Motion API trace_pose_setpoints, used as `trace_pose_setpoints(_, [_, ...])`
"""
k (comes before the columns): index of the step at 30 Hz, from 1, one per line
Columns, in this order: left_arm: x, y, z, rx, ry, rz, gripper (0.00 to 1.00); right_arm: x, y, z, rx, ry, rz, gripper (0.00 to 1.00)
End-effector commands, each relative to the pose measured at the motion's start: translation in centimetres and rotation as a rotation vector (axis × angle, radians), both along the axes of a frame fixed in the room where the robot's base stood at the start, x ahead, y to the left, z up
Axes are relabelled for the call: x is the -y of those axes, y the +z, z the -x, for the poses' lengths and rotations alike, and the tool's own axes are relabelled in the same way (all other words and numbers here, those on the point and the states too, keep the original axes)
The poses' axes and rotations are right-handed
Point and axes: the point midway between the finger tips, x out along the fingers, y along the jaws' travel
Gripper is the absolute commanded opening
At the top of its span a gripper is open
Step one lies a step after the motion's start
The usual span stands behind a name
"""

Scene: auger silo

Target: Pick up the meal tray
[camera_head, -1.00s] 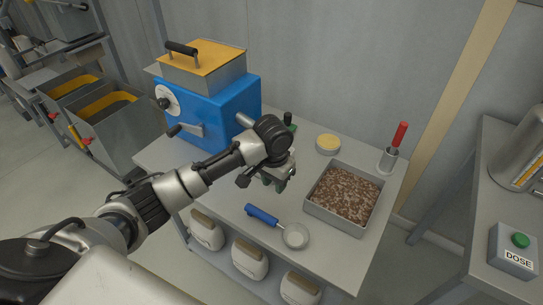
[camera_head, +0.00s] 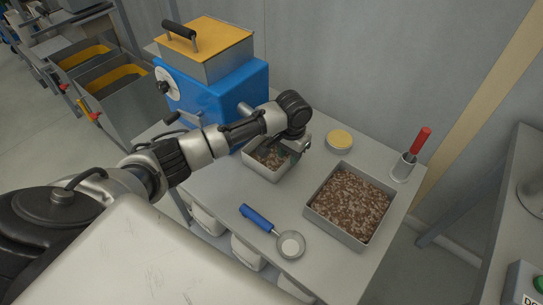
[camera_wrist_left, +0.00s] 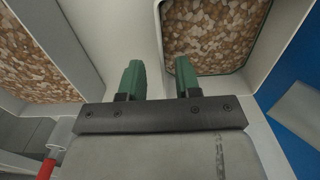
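Two grey trays with brown chunky meal are on the table; I cannot tell from looks alone which one is the meal tray. The smaller tray (camera_head: 264,174) stands by the blue mill, partly behind my left arm. It also shows at the top right of the left wrist view (camera_wrist_left: 161,32). The larger tray (camera_head: 318,210) is to the right, and at the left of the wrist view (camera_wrist_left: 75,35). My left gripper (camera_head: 296,149) is at the smaller tray's right wall. Its green fingers (camera_wrist_left: 160,80) are open, one on either side of that wall's line. My right gripper is out of view.
A blue mill (camera_head: 222,92) with a yellow-topped hopper stands at the back left. A blue-handled scoop (camera_head: 258,218) lies in front of the trays. A round yellow-topped tin (camera_head: 339,139) and a cup with a red-handled tool (camera_head: 403,168) stand behind.

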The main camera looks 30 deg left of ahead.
Motion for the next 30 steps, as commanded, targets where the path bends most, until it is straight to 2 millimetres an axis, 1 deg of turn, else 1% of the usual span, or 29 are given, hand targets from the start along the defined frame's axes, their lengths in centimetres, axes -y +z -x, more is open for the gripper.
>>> trace_pose_setpoints(6, [-0.2, -3.2, 0.0, -0.004, 0.002, -0.002, 0.33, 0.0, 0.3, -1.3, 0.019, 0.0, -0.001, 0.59])
trace_pose_setpoints(9, [-0.2, -4.4, 0.0, -0.003, 0.0, -0.001, 0.33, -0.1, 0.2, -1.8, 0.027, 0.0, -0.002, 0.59])
trace_pose_setpoints(12, [-0.1, -4.9, 0.0, 0.0, -0.001, -0.001, 0.33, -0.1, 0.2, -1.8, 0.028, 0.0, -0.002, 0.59])
trace_pose_setpoints(18, [-0.2, -5.0, 0.0, 0.0, -0.001, -0.001, 0.33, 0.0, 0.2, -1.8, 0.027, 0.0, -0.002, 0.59])
trace_pose_setpoints(20, [-0.2, -5.0, 0.0, 0.0, -0.001, -0.001, 0.25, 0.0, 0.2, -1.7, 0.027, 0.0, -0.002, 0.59])
trace_pose_setpoints(24, [-0.2, -5.0, 0.0, 0.0, 0.0, -0.001, 0.04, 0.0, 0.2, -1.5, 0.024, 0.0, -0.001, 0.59])
trace_pose_setpoints(25, [-0.2, -5.0, 0.0, 0.0, 0.0, -0.001, 0.0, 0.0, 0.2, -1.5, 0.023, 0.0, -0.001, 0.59])
trace_pose_setpoints(30, [-0.2, -4.9, 0.0, 0.0, 0.0, -0.001, 0.0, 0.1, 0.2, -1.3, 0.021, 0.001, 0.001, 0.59])
